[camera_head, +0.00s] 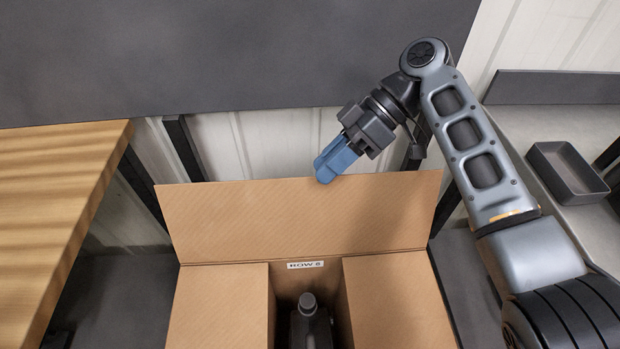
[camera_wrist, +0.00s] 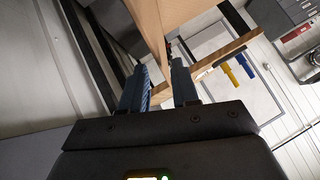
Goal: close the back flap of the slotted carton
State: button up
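The slotted carton (camera_head: 220,305) is open below the middle of the head view. Its back flap (camera_head: 290,215) stands up and leans away. Left and right flaps lie folded inward with a gap between them, where a dark bottle (camera_head: 308,325) shows inside. The front of the carton is out of frame. My gripper (camera_head: 325,168) has blue fingers and is at the flap's top edge, right of its middle. In the wrist view my gripper (camera_wrist: 160,76) has its fingers apart, with cardboard (camera_wrist: 165,12) beyond them. I cannot tell whether the fingers touch the flap.
A wooden table (camera_head: 60,190) is on the left. A grey counter with a dark tray (camera_head: 567,172) is on the right. A dark panel (camera_head: 220,60) on a pale ribbed wall is behind. The wrist view shows yellow (camera_wrist: 244,66) and blue (camera_wrist: 229,71) items.

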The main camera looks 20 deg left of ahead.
aim_at(310, 180)
jog(key=shift+x, duration=2.45)
grip_shut()
